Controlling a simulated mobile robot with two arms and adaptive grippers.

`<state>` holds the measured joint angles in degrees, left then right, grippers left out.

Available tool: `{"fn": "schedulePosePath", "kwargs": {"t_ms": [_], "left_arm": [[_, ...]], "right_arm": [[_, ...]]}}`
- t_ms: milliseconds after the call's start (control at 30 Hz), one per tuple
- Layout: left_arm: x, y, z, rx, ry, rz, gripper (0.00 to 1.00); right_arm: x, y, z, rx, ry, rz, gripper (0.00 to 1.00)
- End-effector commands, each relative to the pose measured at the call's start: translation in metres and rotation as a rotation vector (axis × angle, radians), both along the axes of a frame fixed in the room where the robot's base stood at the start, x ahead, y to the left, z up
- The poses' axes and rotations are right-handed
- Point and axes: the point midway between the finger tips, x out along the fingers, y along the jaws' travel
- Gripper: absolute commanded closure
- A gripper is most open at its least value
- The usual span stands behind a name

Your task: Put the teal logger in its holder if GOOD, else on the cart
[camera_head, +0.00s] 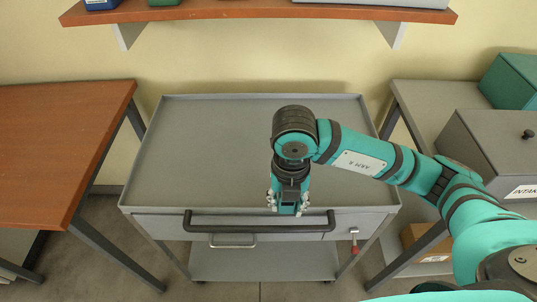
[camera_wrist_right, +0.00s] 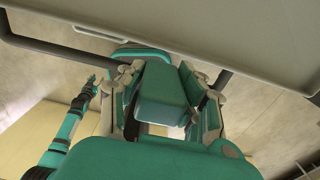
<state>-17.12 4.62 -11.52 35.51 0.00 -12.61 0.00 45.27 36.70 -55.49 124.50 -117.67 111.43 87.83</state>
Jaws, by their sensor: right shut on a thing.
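My right gripper (camera_head: 287,205) points down at the front edge of the grey cart (camera_head: 235,150), by its dark handle. In the right wrist view its fingers (camera_wrist_right: 163,98) are shut on a teal block, the teal logger (camera_wrist_right: 166,92). In the head view only a little teal shows between the fingers; I cannot make out any reading or label on the logger. The cart's top is bare. Another teal and dark arm, probably my left, shows in the right wrist view, its gripper (camera_wrist_right: 90,86) too small to read. I cannot identify the logger's holder.
A brown table (camera_head: 60,130) stands at the left. A grey bench at the right carries a grey box (camera_head: 490,150) with a partly visible "INTAKE" label and a teal box (camera_head: 512,80). A wall shelf (camera_head: 250,9) runs above the cart. A cardboard box (camera_head: 425,243) sits low right.

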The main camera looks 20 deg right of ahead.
Motion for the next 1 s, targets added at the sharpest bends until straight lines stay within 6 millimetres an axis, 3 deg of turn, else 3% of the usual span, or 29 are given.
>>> {"fn": "schedulePosePath", "kwargs": {"t_ms": [300,500,733,1000], "left_arm": [[-0.002,0.0,0.018,0.001,0.003,0.0,0.6],[-0.002,0.0,0.024,0.001,0.003,0.001,0.6],[-0.002,0.0,0.027,0.0,0.002,0.001,0.6],[-0.002,0.0,0.036,0.0,0.002,0.001,0.6]], "right_arm": [[0.087,-0.011,-0.004,-0.001,-0.001,-0.003,1.0],[0.126,-0.016,-0.009,0.0,-0.001,0.001,1.0],[0.137,-0.017,-0.016,0.0,0.001,0.004,1.0],[0.136,-0.018,-0.046,-0.001,0.001,0.003,1.0]]}}
